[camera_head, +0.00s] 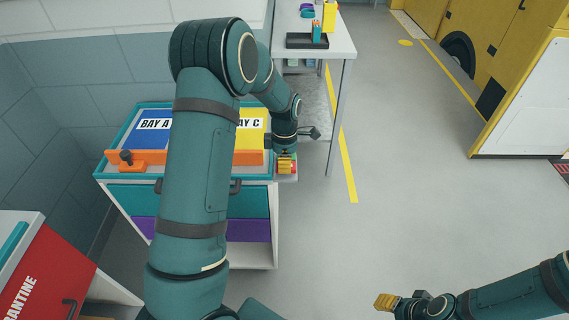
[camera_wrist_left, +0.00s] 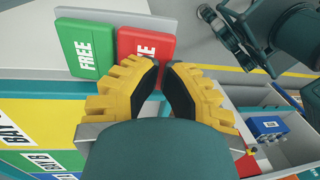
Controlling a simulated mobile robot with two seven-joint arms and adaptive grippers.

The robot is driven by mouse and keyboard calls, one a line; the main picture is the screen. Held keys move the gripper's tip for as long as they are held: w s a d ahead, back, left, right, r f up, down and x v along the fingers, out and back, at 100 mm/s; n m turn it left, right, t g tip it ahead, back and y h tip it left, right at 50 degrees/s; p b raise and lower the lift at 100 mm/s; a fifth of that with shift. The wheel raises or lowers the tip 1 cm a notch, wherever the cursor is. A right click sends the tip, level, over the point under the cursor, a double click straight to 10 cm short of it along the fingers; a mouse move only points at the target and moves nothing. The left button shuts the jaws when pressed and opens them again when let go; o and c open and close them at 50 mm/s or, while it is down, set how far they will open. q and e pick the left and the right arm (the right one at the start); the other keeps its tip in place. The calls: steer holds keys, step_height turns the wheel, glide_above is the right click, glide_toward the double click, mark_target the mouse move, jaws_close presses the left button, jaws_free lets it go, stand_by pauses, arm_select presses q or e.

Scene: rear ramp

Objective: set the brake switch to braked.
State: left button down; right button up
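The brake switch shows in the left wrist view as a green plate (camera_wrist_left: 88,47) marked FREE beside a red plate (camera_wrist_left: 146,42), whose lettering is partly hidden by a finger. Which way it is set cannot be told. Contact cannot be told. My right gripper (camera_head: 385,302) is low at the right, far from the switch.
A cabinet (camera_head: 262,250) with bay panels and an orange bar (camera_head: 150,172) with a black knob stands under my left arm. A white table (camera_head: 340,42) with a dark tray is behind. A red cabinet (camera_head: 50,270) is at the lower left.

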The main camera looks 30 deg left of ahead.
arm_select(q)
steer(key=shift+s+d+f+t+y, duration=0.25)
steer(key=shift+s+f+t+y, duration=0.2)
steer(key=shift+t, duration=0.35)
steer(key=shift+f, duration=0.1)
steer(key=shift+s+f+p, duration=0.1)
steer(key=shift+f+p, duration=0.15)
steer(key=shift+p, duration=0.05)
steer(key=shift+r, duration=0.1)
